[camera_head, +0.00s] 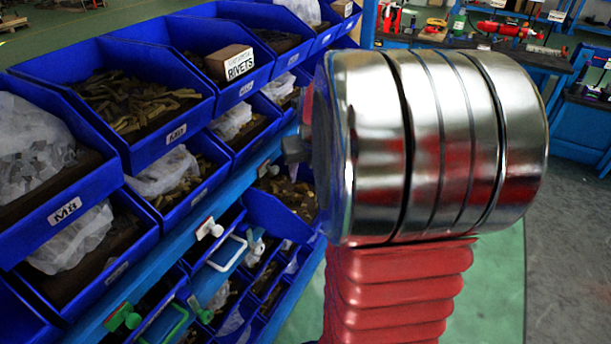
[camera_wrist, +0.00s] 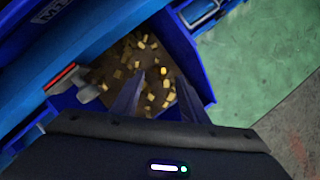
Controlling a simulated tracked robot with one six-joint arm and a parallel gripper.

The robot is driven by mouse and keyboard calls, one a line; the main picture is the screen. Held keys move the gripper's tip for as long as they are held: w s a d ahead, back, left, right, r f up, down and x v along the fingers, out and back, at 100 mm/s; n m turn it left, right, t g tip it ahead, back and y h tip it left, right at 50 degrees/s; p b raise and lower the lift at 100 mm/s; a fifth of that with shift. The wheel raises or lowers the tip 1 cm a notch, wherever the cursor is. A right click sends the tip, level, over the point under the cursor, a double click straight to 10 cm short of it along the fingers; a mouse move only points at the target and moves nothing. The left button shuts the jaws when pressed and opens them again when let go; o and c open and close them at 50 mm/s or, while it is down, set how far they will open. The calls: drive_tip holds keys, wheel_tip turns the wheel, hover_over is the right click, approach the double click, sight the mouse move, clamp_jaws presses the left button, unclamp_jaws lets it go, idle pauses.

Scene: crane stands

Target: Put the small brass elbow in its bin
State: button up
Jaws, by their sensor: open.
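In the wrist view my gripper (camera_wrist: 158,84) is open, its two dark fingers pointing into a blue bin (camera_wrist: 184,45) with small brass-coloured pieces (camera_wrist: 140,42) scattered on a dark bottom. One brighter brass piece (camera_wrist: 164,71) shows between the fingertips. I cannot tell whether it is the small brass elbow, nor whether the fingers touch anything. Nothing is clearly held. In the head view my arm hides most of the gripper; a lower blue bin (camera_head: 268,214) with brass-coloured pieces shows left of my arm.
A blue rack of bins fills the left, including one labelled M8 (camera_head: 64,211) and one with a RIVETS box (camera_head: 229,63). A red-edged clip (camera_wrist: 62,78) sits beside the bin at left in the wrist view. Green floor (camera_wrist: 255,60) is clear at right.

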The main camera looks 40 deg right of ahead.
drive_tip(key=v, duration=0.7)
idle(0.5)
drive_tip(key=s+a+m, duration=0.4)
drive_tip(key=a+m, duration=0.5)
drive_tip(key=m, duration=0.1)
drive_tip(key=s+a+m+t+y, duration=0.1)
drive_tip(key=s+a+m, duration=0.3)
drive_tip(key=a+m, duration=0.6)
drive_tip(key=s+a+r+m, duration=0.1)
drive_tip(key=s+a+m, duration=0.3)
drive_tip(key=a+m, duration=0.5)
drive_tip(key=shift+s+a+m+t+y, duration=0.3)
drive_tip(key=shift+m+y, duration=0.1)
drive_tip(key=shift+m, duration=0.6)
